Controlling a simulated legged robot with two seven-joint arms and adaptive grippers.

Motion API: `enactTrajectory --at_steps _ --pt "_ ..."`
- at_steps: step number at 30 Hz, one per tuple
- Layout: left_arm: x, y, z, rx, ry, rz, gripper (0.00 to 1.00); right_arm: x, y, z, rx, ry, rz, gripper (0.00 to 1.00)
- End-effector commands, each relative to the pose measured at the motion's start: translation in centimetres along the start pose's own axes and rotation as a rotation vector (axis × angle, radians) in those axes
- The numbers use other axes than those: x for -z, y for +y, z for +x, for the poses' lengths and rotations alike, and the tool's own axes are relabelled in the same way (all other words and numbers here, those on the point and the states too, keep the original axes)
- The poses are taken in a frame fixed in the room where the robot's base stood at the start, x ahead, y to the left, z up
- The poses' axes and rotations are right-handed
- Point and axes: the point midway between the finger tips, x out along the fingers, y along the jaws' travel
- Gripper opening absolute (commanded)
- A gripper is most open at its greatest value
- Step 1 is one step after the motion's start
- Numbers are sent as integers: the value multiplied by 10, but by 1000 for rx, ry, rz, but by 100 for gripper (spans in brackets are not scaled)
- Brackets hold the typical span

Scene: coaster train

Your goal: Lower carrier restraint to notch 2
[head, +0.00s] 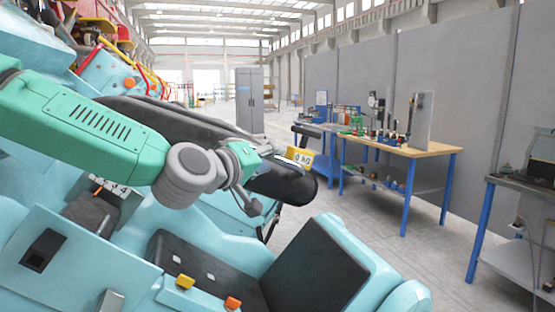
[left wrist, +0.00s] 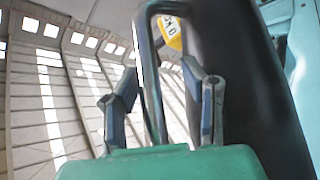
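The carrier restraint is a long black padded bar (head: 210,135) that slopes across the blue-green seat in the head view. It fills the right of the left wrist view (left wrist: 240,70). A yellow tag with dark print (head: 299,157) sits by its far end, and it also shows in the left wrist view (left wrist: 171,32). A grey looped handle (left wrist: 146,60) stands beside the pad. My left gripper (left wrist: 160,90) is open, with one finger on each side of the handle; contact cannot be told. In the head view the left gripper (head: 256,180) is beside the pad. My right gripper is out of view.
The blue-green seat with a black cushion (head: 312,262) has yellow (head: 185,282) and orange (head: 232,303) pieces at its front edge. A workbench (head: 410,152) with tools stands behind at right, and a dark-topped bench (head: 520,183) stands nearer. Floor between them is clear.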

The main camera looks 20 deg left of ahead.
Motion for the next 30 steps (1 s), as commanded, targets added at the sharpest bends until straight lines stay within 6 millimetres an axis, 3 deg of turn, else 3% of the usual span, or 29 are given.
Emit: enactTrajectory --at_steps 13,24,30 --pt "-6 7 -5 -3 -6 7 38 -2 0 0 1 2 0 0" --pt "-2 3 -80 -7 -6 2 38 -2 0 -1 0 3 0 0" --pt "-1 1 -109 -6 -6 1 38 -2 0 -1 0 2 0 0"
